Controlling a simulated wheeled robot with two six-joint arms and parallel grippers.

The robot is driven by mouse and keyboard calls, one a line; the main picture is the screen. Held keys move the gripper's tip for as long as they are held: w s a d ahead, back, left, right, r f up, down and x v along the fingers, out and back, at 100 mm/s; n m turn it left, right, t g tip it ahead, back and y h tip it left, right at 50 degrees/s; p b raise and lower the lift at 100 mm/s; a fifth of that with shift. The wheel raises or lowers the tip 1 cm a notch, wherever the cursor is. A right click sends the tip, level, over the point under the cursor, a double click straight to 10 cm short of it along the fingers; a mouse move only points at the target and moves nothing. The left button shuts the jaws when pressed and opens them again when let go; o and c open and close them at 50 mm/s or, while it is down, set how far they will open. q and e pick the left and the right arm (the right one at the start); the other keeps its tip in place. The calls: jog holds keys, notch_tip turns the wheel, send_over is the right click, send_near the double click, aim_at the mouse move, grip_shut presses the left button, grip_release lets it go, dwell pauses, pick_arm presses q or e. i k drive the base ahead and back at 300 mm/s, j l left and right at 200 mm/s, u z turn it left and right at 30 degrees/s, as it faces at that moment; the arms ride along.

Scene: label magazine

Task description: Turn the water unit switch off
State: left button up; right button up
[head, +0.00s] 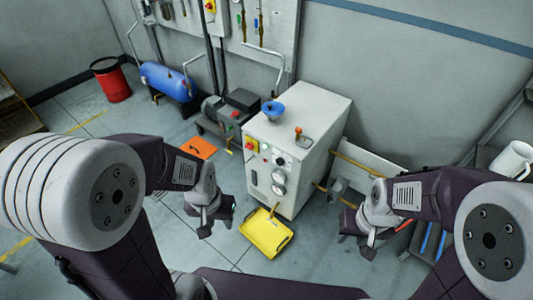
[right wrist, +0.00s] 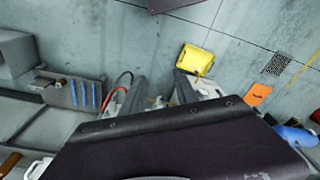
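The white cabinet unit (head: 305,150) stands on the floor at the centre of the head view. Its front panel carries a red and yellow switch (head: 251,145), several round gauges or knobs, and small buttons. The switch's exact setting is too small to tell. My left gripper (head: 215,222) hangs left of the panel, lower than the switch and apart from it; its fingers look spread and empty. My right gripper (head: 356,238) is right of the unit; in the right wrist view its two grey fingers (right wrist: 158,92) stand apart with nothing held between them.
A blue funnel (head: 273,109) and a red-topped fitting (head: 298,133) are on the unit. A yellow tray (head: 266,233) lies before it. A blue tank (head: 168,82), red bin (head: 111,79) and orange floor piece (head: 199,147) are left. Pipes (head: 357,165) extend right.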

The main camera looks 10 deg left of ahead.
aim_at(249, 145)
jog(key=i+j+u, duration=0.25)
jog(key=u, duration=0.15)
jog(key=i+j+u, duration=0.1)
jog(key=i+u, duration=0.2)
jog(key=u, duration=0.15)
jog(key=i+u, duration=0.25)
jog(key=u, duration=0.15)
jog(key=i+j, duration=0.05)
